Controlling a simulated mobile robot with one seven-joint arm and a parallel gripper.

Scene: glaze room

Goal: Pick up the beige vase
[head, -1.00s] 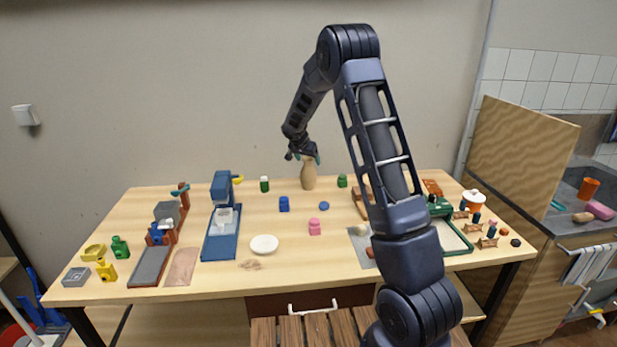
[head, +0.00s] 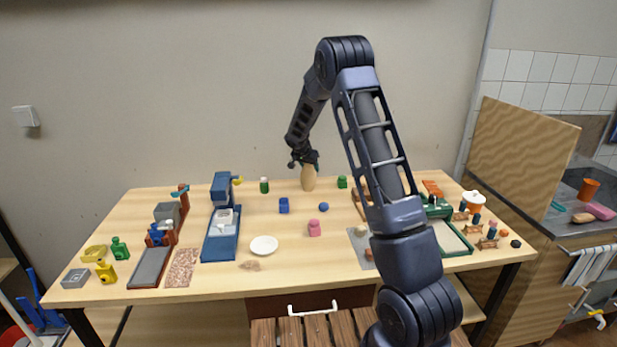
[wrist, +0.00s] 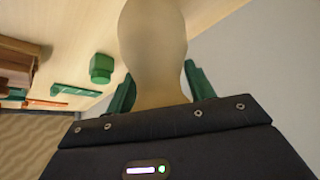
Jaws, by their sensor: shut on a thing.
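The beige vase (head: 308,181) stands upright near the back edge of the table, at the middle, in the head view. In the wrist view the vase (wrist: 153,40) fills the upper middle, its narrow neck between the green fingers. My gripper (head: 307,162) comes down on the vase from above and is shut on its upper part. In the wrist view my gripper (wrist: 158,88) has one finger on each side of the neck. The vase's top is hidden by the gripper. I cannot tell whether its base touches the table.
A green jar (head: 342,182) stands just right of the vase, and a dark green bottle (head: 264,185) stands to its left. A blue jar (head: 284,205), a pink jar (head: 314,228) and a white plate (head: 264,245) lie nearer the front. The wall is close behind.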

